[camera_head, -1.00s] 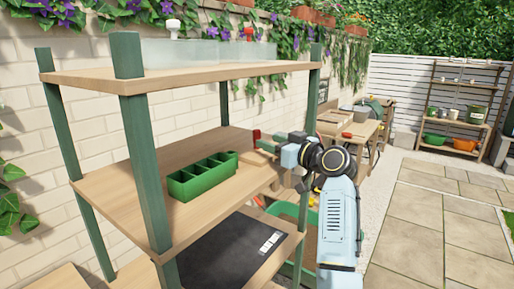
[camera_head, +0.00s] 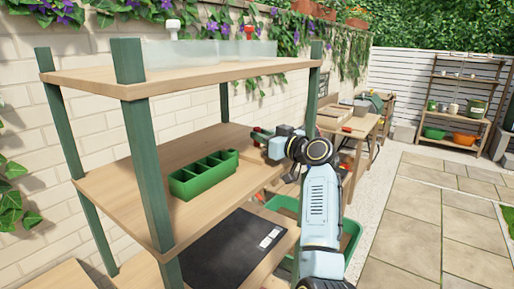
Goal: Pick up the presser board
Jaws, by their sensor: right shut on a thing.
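My right gripper (camera_head: 263,137) is at the right end of the middle shelf, just behind and to the right of the green divided tray (camera_head: 203,175). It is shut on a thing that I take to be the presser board. Only a small reddish bit shows by the fingertips. The rest is too small or hidden behind the gripper to make out its shape, or whether it touches the shelf. My left gripper is not in view.
The wooden shelf unit has green posts (camera_head: 146,160). A black mat (camera_head: 220,252) lies on the lower shelf, and clear bins (camera_head: 180,52) stand on top. A green-rimmed crate (camera_head: 351,236) is low behind my right arm. A workbench (camera_head: 352,127) stands beyond; paving at right is clear.

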